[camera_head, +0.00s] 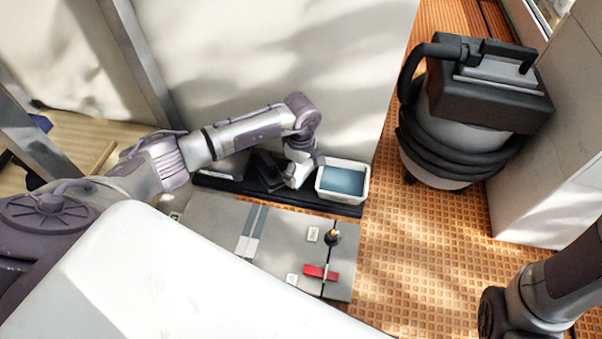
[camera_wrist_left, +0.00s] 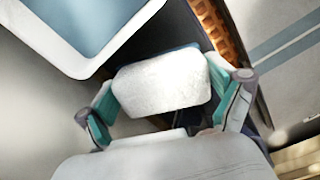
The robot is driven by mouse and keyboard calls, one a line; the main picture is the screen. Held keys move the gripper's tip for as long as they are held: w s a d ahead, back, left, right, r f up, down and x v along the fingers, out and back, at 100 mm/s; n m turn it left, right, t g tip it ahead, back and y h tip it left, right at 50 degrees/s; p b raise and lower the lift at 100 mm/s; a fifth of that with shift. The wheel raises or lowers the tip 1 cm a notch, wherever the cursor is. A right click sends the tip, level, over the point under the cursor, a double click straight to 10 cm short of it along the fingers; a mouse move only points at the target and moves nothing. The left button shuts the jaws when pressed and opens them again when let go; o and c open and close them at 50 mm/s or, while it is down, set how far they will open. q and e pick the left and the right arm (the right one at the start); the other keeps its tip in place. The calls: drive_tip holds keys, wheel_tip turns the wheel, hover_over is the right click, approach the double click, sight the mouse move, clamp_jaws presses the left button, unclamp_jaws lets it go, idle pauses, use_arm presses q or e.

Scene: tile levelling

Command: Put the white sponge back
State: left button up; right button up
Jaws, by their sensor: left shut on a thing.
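The white sponge (camera_wrist_left: 160,84) shows in the wrist view as a pale rounded block with a thin blue strip along its far edge. My left gripper (camera_wrist_left: 166,106) is shut on it, with one teal-padded finger at each end. In the head view my left gripper (camera_head: 290,182) is low over the dark tray (camera_head: 225,184), just left of a white tub (camera_head: 342,197) with blue water in it. I cannot clearly make out the sponge there, or tell whether it touches the tray. My right arm enters at the bottom right; its gripper is out of frame.
Grey floor tiles (camera_head: 205,222) lie in front of the tray, with a red piece (camera_head: 321,273) and an orange-topped tool (camera_head: 333,237) on them. A black and grey vacuum cleaner (camera_head: 468,120) stands at the right. A pale wall (camera_head: 290,60) rises behind the tray.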

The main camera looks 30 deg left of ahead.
use_arm(q)
drive_tip(key=shift+r, duration=0.15)
drive_tip(key=shift+f+b, duration=0.35)
drive_tip(key=shift+f, duration=0.3)
drive_tip(key=o, duration=0.7)
